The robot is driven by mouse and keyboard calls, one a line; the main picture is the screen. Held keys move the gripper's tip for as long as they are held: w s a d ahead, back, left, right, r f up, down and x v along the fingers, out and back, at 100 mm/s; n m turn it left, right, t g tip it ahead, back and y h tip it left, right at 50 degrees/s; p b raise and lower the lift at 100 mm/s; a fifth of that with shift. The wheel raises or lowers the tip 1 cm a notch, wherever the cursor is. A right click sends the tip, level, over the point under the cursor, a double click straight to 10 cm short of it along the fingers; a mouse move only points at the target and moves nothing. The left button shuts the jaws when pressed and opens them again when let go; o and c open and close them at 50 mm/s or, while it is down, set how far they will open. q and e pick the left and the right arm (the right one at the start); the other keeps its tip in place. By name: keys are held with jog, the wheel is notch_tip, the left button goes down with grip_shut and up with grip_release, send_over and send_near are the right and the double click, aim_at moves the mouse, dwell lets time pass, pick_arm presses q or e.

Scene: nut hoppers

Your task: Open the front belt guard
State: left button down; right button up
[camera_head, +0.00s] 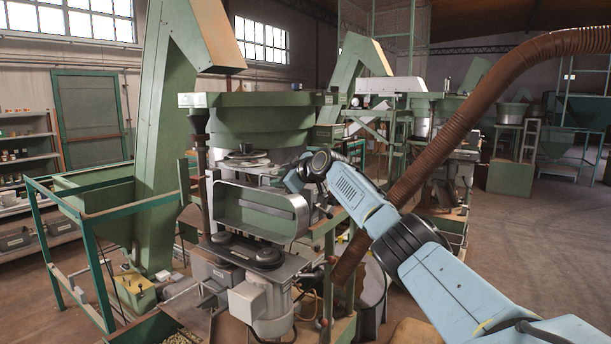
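The front belt guard (262,208) is a long, rounded metal cover with a green front panel, on the machine in the middle of the head view. My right gripper (296,178) is small and mostly hidden by the wrist there. I cannot tell whether its fingers touch the guard or how far apart they are. My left gripper is not in view.
A grey motor (262,303) hangs below the guard. A brown flexible hose (452,125) curves down behind my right arm. A green rail frame (90,240) stands at the left, near a tall green elevator chute (163,140). Open floor (545,230) lies at the right.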

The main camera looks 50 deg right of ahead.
jog(key=b+v, duration=0.3)
jog(key=v, duration=0.8)
jog(key=shift+b, duration=0.35)
jog(key=shift+a, duration=0.1)
